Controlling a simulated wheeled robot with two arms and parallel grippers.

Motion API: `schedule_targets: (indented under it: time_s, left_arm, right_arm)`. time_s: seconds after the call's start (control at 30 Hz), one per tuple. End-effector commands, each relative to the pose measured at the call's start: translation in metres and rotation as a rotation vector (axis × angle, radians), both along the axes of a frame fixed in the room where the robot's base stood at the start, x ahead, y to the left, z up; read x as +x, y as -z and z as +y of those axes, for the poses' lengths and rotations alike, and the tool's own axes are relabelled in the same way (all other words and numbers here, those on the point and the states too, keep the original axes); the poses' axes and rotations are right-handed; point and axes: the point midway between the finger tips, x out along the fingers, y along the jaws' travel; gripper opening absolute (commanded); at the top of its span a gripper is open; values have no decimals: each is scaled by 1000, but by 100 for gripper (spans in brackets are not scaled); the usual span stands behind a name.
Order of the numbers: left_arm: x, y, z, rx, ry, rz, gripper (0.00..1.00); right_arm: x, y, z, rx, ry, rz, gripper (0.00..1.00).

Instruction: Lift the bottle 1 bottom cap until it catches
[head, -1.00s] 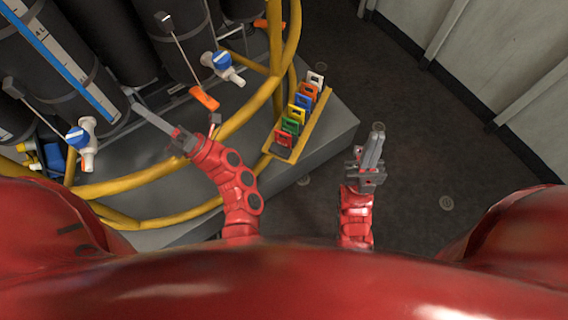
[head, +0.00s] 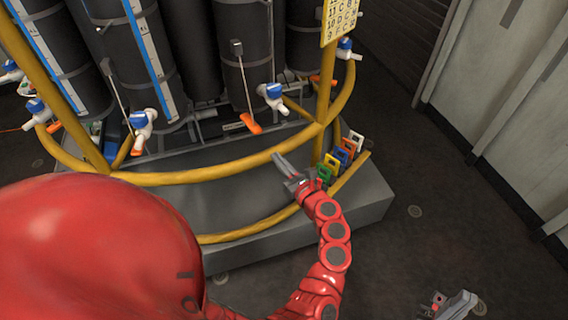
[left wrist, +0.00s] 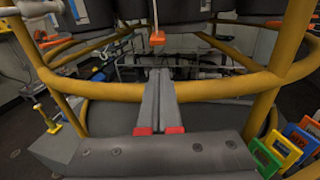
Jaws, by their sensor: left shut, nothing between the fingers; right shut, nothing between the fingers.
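Tall dark bottles (head: 243,55) stand in the rosette's yellow ring frame (head: 200,178). I cannot tell which is bottle 1, and no bottom cap shows clearly. An orange piece (head: 250,123) hangs on a thin rod low in front of one bottle; an orange piece (left wrist: 157,38) also shows in the left wrist view. My left gripper (head: 279,160) is shut and empty at the front of the frame. Its fingers (left wrist: 160,75) point toward the frame in the left wrist view, below the orange piece. My right gripper (head: 468,300) is shut and empty, low at the right.
Blue-knobbed white valves (head: 272,92) stick out from the bottles. A rack of coloured tags (head: 343,155) sits close to the right of my left gripper. The grey base (head: 235,207) lies under the rings. The dark floor (head: 430,160) on the right is open up to a pale wall.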

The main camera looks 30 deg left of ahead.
Motion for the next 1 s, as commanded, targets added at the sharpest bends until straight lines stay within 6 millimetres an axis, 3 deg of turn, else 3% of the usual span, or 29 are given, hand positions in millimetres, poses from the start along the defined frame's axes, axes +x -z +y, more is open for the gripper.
schedule_targets:
  time_s: [0.57,1.0]
  left_arm:
    - [22,-4,48,4,-2,1,0]
    - [37,2,81,2,-3,0,0]
  right_arm:
    - [0,-31,0,0,0,0,0]
    - [0,-2,0,0,0,0,0]
